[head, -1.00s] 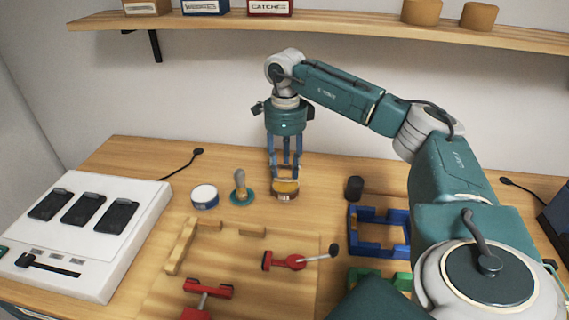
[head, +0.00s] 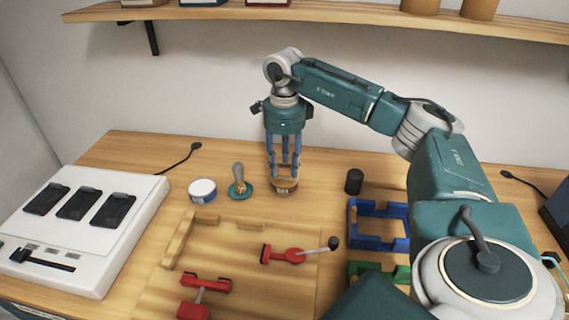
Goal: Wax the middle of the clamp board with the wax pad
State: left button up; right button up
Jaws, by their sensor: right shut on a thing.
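The clamp board (head: 235,260) lies at the front of the bench, with wooden strips along its left and far edges and two red toggle clamps on it. Its middle is bare. My right gripper (head: 284,170) points straight down behind the board, with its fingers shut on a small round thing at the mouth of a short amber-brown tin (head: 284,187). The fingers mostly hide that thing; it may be the wax pad, but I cannot tell. A teal round pad with a wooden knob (head: 239,178) stands left of the tin. My left gripper is out of view.
A blue-and-white tin (head: 202,190) stands left of the knobbed pad. A black cylinder (head: 354,181), a blue frame (head: 355,235) and a green block (head: 362,271) are right of the board. A white console (head: 105,250) fills the left. The red clamps (head: 284,256) rise above the board.

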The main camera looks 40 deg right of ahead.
aim_at(284, 168)
jog(key=shift+f, duration=0.45)
dwell(0.3)
jog(key=shift+f, duration=0.1)
dwell(1.3)
jog(key=shift+r+p, duration=3.05)
jog(key=shift+r, duration=0.5)
